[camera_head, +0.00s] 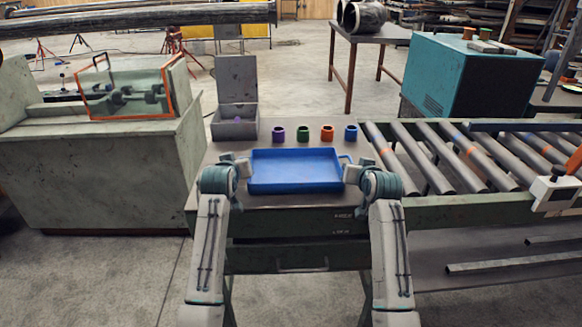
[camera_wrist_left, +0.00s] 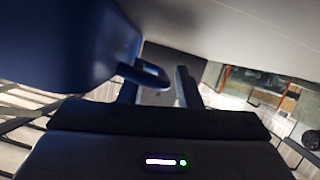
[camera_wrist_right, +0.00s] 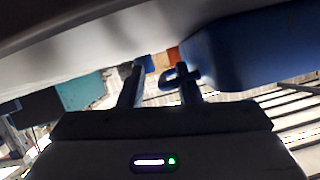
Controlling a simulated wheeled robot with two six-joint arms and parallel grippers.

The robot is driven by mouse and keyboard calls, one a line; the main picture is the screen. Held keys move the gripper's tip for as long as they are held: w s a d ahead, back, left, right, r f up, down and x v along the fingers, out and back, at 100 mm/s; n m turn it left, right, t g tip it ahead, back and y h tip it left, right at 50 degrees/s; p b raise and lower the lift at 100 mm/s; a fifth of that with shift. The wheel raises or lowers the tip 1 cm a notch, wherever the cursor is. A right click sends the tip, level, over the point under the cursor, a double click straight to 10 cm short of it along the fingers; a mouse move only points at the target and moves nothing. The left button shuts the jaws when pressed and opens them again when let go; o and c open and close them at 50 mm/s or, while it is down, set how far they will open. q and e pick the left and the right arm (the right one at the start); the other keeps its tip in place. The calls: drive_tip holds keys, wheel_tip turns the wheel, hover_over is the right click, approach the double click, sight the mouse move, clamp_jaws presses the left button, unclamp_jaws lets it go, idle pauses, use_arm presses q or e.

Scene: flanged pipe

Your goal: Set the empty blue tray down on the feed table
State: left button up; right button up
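The blue tray (camera_head: 295,171) is empty and level over the feed table (camera_head: 290,201), between my two grippers. I cannot tell whether its underside touches the tabletop. My left gripper (camera_head: 243,166) is at the tray's left end; in the left wrist view its fingers (camera_wrist_left: 160,88) stand apart near the tray's handle (camera_wrist_left: 148,74). My right gripper (camera_head: 350,170) is at the right end; in the right wrist view its fingers (camera_wrist_right: 160,85) also stand apart, near the other handle (camera_wrist_right: 180,76). Neither finger pair looks closed on a handle.
Purple (camera_head: 278,134), green (camera_head: 302,134), orange (camera_head: 327,133) and blue (camera_head: 351,132) cups stand behind the tray. An open grey box (camera_head: 236,112) is at the back left. A roller conveyor (camera_head: 450,155) adjoins the right. A green-grey cabinet (camera_head: 95,165) stands left.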

use_arm(q)
drive_tip(key=shift+s+f, duration=0.15)
drive_tip(key=shift+f, duration=0.8)
use_arm(e)
drive_tip(key=shift+f, duration=0.1)
use_arm(q)
drive_tip(key=shift+s+r, duration=0.2)
drive_tip(key=shift+s, duration=0.15)
use_arm(e)
drive_tip(key=shift+w, duration=0.1)
use_arm(q)
drive_tip(key=v, duration=0.3)
drive_tip(key=r+v, duration=0.1)
drive_tip(key=v, duration=0.2)
drive_tip(key=shift+w+r, duration=0.1)
drive_tip(key=shift+w, duration=0.05)
use_arm(e)
drive_tip(key=shift+f, duration=0.25)
use_arm(q)
drive_tip(key=shift+s+r, duration=0.35)
drive_tip(key=shift+s, duration=0.2)
drive_tip(key=shift+s+r, duration=0.1)
use_arm(e)
drive_tip(key=v, duration=1.2)
drive_tip(key=shift+r, duration=0.25)
